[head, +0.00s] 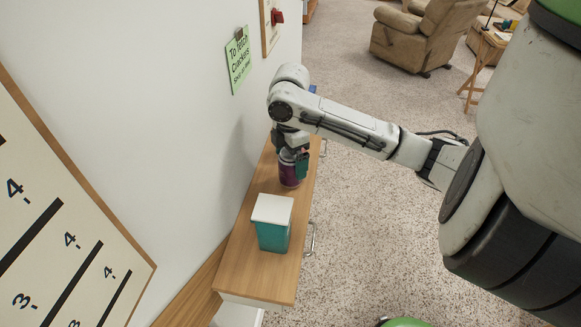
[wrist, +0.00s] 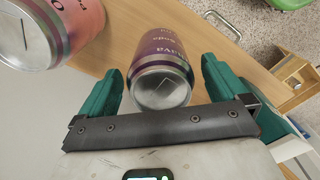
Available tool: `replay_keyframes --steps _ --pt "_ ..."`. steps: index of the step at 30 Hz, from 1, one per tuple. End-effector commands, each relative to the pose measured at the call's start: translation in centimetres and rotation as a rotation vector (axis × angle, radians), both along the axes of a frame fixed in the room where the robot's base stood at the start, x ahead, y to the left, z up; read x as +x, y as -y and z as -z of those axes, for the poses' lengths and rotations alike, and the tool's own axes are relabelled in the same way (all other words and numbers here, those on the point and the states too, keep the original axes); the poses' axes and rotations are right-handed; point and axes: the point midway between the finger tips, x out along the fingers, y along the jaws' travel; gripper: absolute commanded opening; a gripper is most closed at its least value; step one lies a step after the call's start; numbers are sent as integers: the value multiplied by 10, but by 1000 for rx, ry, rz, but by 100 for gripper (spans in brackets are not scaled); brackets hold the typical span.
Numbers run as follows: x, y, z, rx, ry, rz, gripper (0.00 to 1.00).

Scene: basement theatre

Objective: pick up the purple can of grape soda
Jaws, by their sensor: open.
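A purple can (head: 289,174) stands on the wooden cabinet top, under my gripper (head: 292,162). In the wrist view the purple can (wrist: 160,72) lies between the two green fingers of my open gripper (wrist: 163,75), with a small gap on each side. Its label is partly cut off and seems to read "...uava Soda"; I cannot make out the word grape. My fingers hide part of the can in the head view. A pinkish-red can (wrist: 50,30) is close outside the left finger in the wrist view; I cannot make it out in the head view.
A teal box with a white lid (head: 272,222) stands on the narrow cabinet top (head: 240,270), nearer than the can. The white wall is close on the left. A green note (head: 238,60) hangs there. Metal handles stick out on the cabinet's right side, with open speckled floor beyond.

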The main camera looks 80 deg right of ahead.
Motion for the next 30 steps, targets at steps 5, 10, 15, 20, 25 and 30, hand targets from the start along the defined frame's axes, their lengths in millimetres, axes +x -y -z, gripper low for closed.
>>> replay_keyframes --steps 5,10,15,20,25,30 --pt "-1 0 16 -1 -1 1 99" --pt "-1 0 17 -1 0 0 99" --pt "-1 0 17 -1 0 0 90" --pt "-1 0 17 -1 0 0 74" --pt "-1 0 17 -1 -1 0 58" --pt "-1 0 17 -1 -1 0 42"
